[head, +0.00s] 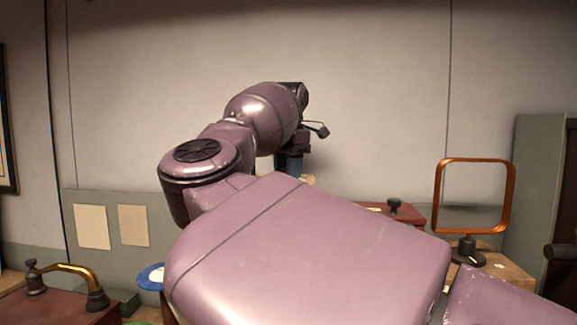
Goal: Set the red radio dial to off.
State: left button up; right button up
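A dark red box (414,212) with a black knob (394,205) on top shows right of centre, partly behind my purple arm. It may be the red radio; I cannot make out a dial setting. My arm comes in from the lower right and crosses the middle of the head view. The dark end of this arm, at my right gripper (299,143), is up and left of the red box, in front of the wall. Its fingers are not clearly visible. My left gripper is not in view.
An orange square frame on a black stand (468,250) stands on a wooden surface at right. A reddish-brown box (60,308) with a brass handle (75,268) is at lower left. A blue-rimmed disc (151,277) is beside my arm. A grey-green panel (532,190) stands at right.

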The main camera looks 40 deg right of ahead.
jog(key=shift+n, duration=0.7)
jog(key=o, duration=0.9)
jog(key=shift+o, duration=0.2)
jog(key=shift+r, duration=0.1)
notch_tip(320, 180, up, 11)
jog(key=p, duration=0.1)
jog(key=shift+s+f, duration=0.2)
jog(key=shift+s, duration=0.05)
